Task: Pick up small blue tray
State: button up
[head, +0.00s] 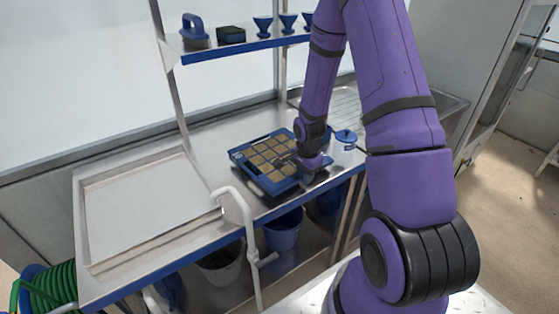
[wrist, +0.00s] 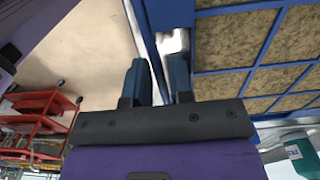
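The small blue tray (head: 262,184) lies on the metal bench near its front edge, its square cells filled with brown material. It also shows at the upper right of the wrist view (wrist: 193,45), close up. My gripper (head: 283,161) is over the tray's right side in the head view, and my arm hides part of that side. In the wrist view my gripper's two fingers (wrist: 158,72) are apart, with a blue edge and a bright metal patch showing between them. I cannot tell whether the fingers touch the tray.
A shelf (head: 240,47) above holds a brush and several blue funnels. The left bench panel (head: 150,205) is clear.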

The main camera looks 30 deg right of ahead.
jog(key=shift+f, duration=1.3)
grip_shut()
jog(key=shift+r, duration=0.1)
